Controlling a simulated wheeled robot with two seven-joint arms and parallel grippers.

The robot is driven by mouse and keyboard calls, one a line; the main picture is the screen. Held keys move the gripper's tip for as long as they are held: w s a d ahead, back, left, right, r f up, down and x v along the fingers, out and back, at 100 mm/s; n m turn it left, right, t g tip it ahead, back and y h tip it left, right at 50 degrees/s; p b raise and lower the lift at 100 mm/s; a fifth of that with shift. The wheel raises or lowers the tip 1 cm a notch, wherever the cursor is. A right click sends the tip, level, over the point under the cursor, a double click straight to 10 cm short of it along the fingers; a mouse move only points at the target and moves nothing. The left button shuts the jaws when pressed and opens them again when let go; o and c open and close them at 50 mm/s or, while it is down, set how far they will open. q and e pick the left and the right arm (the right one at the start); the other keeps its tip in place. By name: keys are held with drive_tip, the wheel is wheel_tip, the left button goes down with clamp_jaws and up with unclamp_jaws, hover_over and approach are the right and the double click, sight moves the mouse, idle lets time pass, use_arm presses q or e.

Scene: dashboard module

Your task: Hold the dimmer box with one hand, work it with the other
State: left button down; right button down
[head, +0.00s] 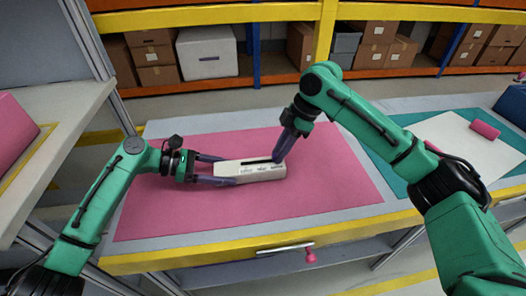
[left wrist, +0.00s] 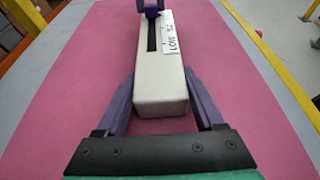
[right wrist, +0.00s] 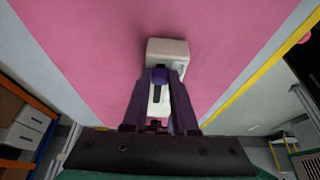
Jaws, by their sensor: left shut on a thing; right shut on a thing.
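The dimmer box (head: 250,171) is a long cream block with a dark slot along its top and printed labels on its front side. It lies on the pink mat (head: 330,190). My left gripper (head: 229,170) is shut on its left end, one finger on each long side, as the left wrist view (left wrist: 160,112) also shows. My right gripper (head: 278,159) comes down from above, its fingertips shut at the right end of the slot. In the right wrist view the box (right wrist: 168,46) shows beyond the fingertips.
A teal mat (head: 400,123) with a white sheet and a pink cylinder (head: 485,130) lies to the right. The yellow table edge with a pink-knobbed handle (head: 309,256) is in front. Shelves with cartons (head: 153,55) stand behind. The pink mat around the box is clear.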

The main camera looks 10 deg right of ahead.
use_arm(q)
drive_tip(key=shift+a, duration=0.1)
use_arm(e)
drive_tip(key=shift+d, duration=0.25)
drive_tip(key=c, duration=0.7)
unclamp_jaws()
drive_tip(key=shift+a, duration=0.1)
drive_tip(key=v, duration=1.2)
drive_tip(key=shift+r, duration=0.1)
use_arm(q)
unclamp_jaws()
